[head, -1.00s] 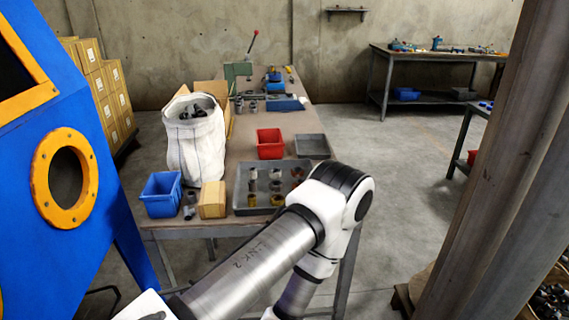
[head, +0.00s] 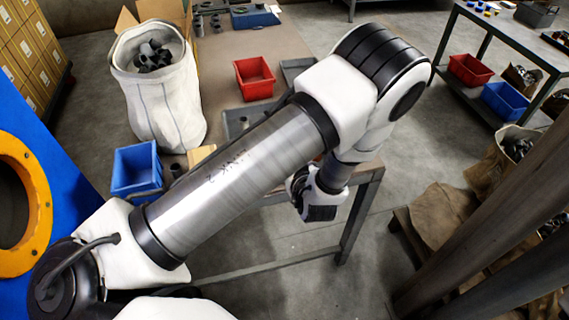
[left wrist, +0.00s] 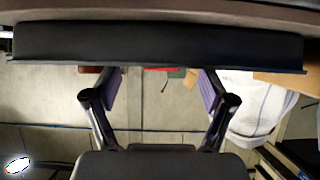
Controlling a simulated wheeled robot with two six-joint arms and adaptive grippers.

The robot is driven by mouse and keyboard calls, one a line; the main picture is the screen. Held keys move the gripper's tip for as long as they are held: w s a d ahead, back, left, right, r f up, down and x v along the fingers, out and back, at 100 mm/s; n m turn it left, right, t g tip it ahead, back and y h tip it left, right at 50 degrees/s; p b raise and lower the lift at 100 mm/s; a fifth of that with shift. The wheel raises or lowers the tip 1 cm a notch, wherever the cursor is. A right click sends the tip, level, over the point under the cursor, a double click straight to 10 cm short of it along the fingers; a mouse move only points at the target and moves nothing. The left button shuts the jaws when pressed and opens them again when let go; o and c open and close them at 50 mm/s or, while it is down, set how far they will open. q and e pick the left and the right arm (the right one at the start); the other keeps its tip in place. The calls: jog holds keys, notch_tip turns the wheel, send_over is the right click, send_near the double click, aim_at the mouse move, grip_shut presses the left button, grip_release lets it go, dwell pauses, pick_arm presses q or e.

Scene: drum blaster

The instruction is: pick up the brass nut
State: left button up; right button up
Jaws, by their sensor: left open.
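I cannot make out a brass nut in either current view. The grey tray (head: 232,122) on the workbench is mostly hidden behind my left arm in the head view, so most of its contents do not show. My left gripper (left wrist: 160,88) is open and empty in the left wrist view, its two fingers spread apart with purple inner pads. In the head view the wrist end of my left arm hangs beyond the bench's front right corner, and the fingers cannot be made out. My right gripper is in neither view.
A side table (head: 500,35) stands at the right. A post (head: 500,235) rises at the lower right.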

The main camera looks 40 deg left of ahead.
pick_arm(q)
jog(key=x, duration=0.5)
jog(key=shift+w+a+f+p, duration=0.1)
jog(key=shift+a+f+p, duration=0.05)
jog(key=shift+a+p, duration=0.2)
jog(key=shift+d, duration=0.2)
jog(key=shift+c, duration=1.4)
jog(key=c, duration=1.1)
jog(key=shift+c, duration=0.2)
